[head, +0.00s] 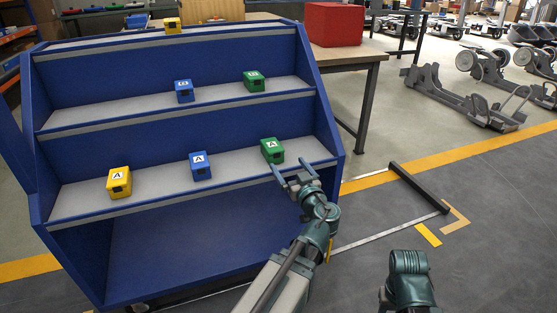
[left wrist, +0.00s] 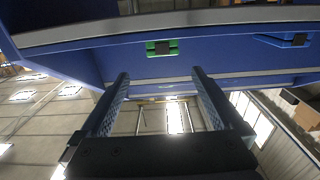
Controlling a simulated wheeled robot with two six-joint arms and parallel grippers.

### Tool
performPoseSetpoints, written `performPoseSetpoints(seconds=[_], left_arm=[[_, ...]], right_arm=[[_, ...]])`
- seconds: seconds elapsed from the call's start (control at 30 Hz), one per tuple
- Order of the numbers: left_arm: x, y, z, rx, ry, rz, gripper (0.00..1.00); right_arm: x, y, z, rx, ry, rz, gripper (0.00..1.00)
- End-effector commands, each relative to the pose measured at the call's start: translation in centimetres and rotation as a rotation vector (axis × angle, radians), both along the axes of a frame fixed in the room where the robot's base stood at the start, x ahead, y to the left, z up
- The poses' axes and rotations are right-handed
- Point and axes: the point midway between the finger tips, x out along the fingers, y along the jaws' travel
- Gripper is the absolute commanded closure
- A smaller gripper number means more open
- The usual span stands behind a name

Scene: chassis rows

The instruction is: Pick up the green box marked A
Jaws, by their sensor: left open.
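The green box marked A (head: 272,151) sits on the lower shelf of the blue rack, at its right end. It also shows in the left wrist view (left wrist: 162,47), small and ahead, between the lines of the two fingers. My left gripper (head: 304,168) is open and empty, just in front and to the right of the green box, apart from it. In the left wrist view its fingers (left wrist: 160,85) stand wide apart with nothing between them. My right gripper is not in view; only part of the right arm shows.
A blue box marked A (head: 201,166) and a yellow box marked A (head: 119,182) share the lower shelf. A blue box (head: 184,91) and another green box (head: 254,81) sit on the shelf above. A yellow box (head: 172,25) is on top. A red box (head: 334,24) stands on the table behind.

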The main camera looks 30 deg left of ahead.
Motion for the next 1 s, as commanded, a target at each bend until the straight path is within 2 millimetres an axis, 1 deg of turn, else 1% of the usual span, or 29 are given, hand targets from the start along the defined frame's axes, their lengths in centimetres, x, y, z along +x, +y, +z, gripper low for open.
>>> performPoseSetpoints(seconds=[0.13, 0.3, 0.4, 0.5, 0.6, 0.87, 1.0], left_arm=[[1.2, 1.2, 0.1, 0.000, 0.001, 0.004, 0.00], [3.4, 3.8, 0.0, 0.000, 0.001, 0.005, 0.00], [4.4, 5.1, 0.0, -0.001, 0.002, 0.004, 0.00], [5.1, 5.9, 0.0, -0.001, 0.002, 0.002, 0.00], [5.5, 6.4, 0.0, -0.001, 0.002, 0.002, 0.00], [5.7, 6.7, 0.0, -0.001, 0.002, 0.001, 0.00], [6.4, 7.8, -0.2, -0.001, 0.002, 0.002, 0.00]], right_arm=[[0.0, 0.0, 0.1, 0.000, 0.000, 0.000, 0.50], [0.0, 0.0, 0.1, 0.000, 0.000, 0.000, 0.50], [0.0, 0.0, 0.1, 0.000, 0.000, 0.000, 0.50], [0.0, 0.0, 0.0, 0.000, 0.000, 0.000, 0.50], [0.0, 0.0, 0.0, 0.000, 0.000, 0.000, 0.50], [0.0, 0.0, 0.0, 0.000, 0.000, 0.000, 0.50], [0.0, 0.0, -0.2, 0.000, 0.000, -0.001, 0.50]])
